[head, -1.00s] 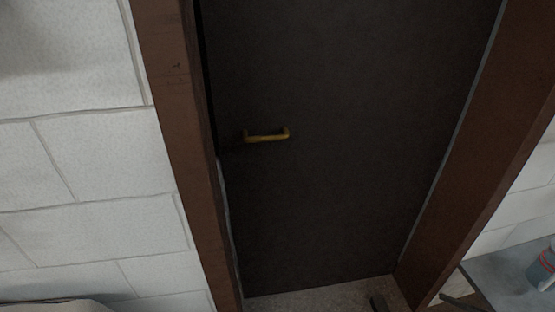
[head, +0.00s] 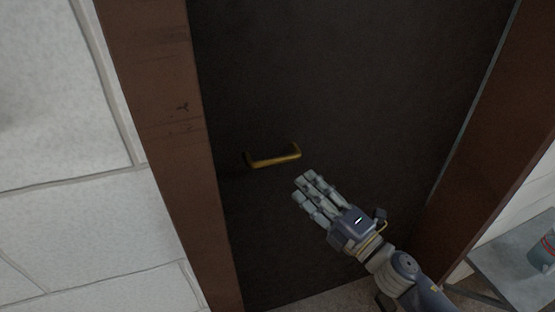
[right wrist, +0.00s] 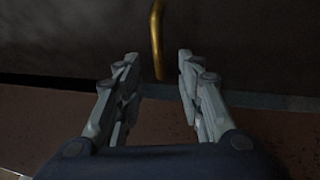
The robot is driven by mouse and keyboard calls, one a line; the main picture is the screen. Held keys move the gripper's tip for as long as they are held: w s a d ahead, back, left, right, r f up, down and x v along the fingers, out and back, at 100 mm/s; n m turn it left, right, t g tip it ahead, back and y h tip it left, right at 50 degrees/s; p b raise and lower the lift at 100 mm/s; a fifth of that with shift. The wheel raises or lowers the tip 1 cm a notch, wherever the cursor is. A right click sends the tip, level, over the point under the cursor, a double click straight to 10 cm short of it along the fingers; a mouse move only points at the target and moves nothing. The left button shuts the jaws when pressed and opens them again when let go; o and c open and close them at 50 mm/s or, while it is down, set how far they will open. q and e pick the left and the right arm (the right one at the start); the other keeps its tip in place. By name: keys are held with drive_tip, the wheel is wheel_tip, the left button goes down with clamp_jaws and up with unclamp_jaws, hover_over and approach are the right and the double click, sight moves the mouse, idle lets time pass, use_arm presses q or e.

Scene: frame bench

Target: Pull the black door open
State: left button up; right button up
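The black door (head: 340,80) stands in a brown wooden frame and looks shut. Its brass handle (head: 273,158) is a horizontal bar near the door's left edge. My right gripper (head: 304,187) is just below and to the right of the handle, apart from it, with its fingers pointing up and left. In the right wrist view the fingers of the right gripper (right wrist: 158,65) are spread with nothing between them. The handle (right wrist: 157,40) shows there ahead of the gap between the fingertips. My left gripper is not in view.
The brown frame posts (head: 165,130) stand on both sides of the door. White block wall (head: 60,130) lies to the left. At the lower right a grey shelf or table (head: 510,262) bears a bottle (head: 547,250) beside my right arm.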

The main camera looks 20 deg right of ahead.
sight(277, 161)
drive_tip(key=x, duration=0.1)
drive_tip(key=p+x, duration=0.1)
drive_tip(key=x, duration=0.3)
drive_tip(key=shift+r+p, duration=0.35)
drive_tip(key=p+x, duration=0.1)
drive_tip(key=x, duration=0.3)
drive_tip(key=shift+w+a, duration=0.1)
drive_tip(key=shift+w, duration=0.15)
drive_tip(key=shift+w+a, duration=0.3)
drive_tip(key=shift+w, duration=0.3)
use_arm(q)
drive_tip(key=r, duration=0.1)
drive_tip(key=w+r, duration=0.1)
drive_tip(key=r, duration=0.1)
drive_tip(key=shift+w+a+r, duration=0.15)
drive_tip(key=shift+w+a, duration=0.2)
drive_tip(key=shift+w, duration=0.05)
use_arm(e)
drive_tip(key=c, duration=0.8)
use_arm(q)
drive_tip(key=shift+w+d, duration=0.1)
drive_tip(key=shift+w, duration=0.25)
use_arm(e)
clamp_jaws()
